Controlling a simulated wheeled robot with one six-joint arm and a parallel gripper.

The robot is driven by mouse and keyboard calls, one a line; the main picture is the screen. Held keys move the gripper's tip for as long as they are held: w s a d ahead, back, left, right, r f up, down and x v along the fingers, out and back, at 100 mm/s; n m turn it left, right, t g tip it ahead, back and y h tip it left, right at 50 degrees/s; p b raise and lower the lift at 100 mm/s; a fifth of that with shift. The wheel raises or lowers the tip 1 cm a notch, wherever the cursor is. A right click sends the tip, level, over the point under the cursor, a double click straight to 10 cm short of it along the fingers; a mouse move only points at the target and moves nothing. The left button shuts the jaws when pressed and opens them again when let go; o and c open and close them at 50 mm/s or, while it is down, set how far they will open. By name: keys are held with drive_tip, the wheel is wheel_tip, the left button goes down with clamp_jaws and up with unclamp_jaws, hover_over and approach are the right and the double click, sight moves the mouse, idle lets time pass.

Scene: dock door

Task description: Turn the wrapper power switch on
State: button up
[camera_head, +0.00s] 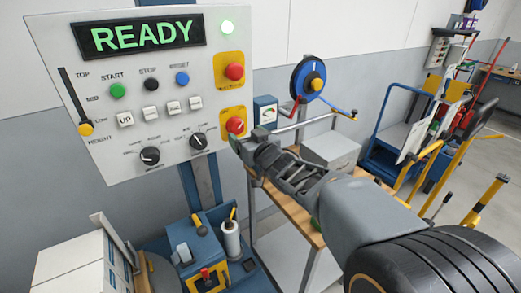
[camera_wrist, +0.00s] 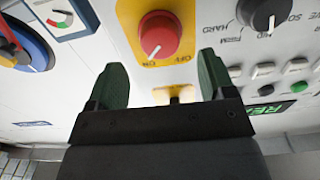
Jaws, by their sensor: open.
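The power switch is a red rotary knob (camera_wrist: 158,35) on a yellow plate marked ON and OFF. In the wrist view its white pointer line points toward the ON label. The same red knob (camera_head: 235,126) sits at the lower right of the control panel (camera_head: 70,30) in the head view. My gripper (camera_wrist: 162,72) is open, its two green fingers apart and empty. The knob lies just beyond the fingertips, between them in the picture, and appears clear of both. In the head view my gripper (camera_head: 238,141) is right below the knob.
A red push button (camera_head: 235,71) sits above the knob. Black dials (camera_head: 198,141) lie to its left. A blue wheel (camera_head: 308,79) and a wooden-topped bench (camera_head: 292,208) stand to the right.

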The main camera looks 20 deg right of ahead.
drive_tip(key=s+d, duration=0.1)
drive_tip(key=s, duration=0.7)
drive_tip(key=shift+s+d, duration=0.2)
drive_tip(key=shift+d, duration=0.15)
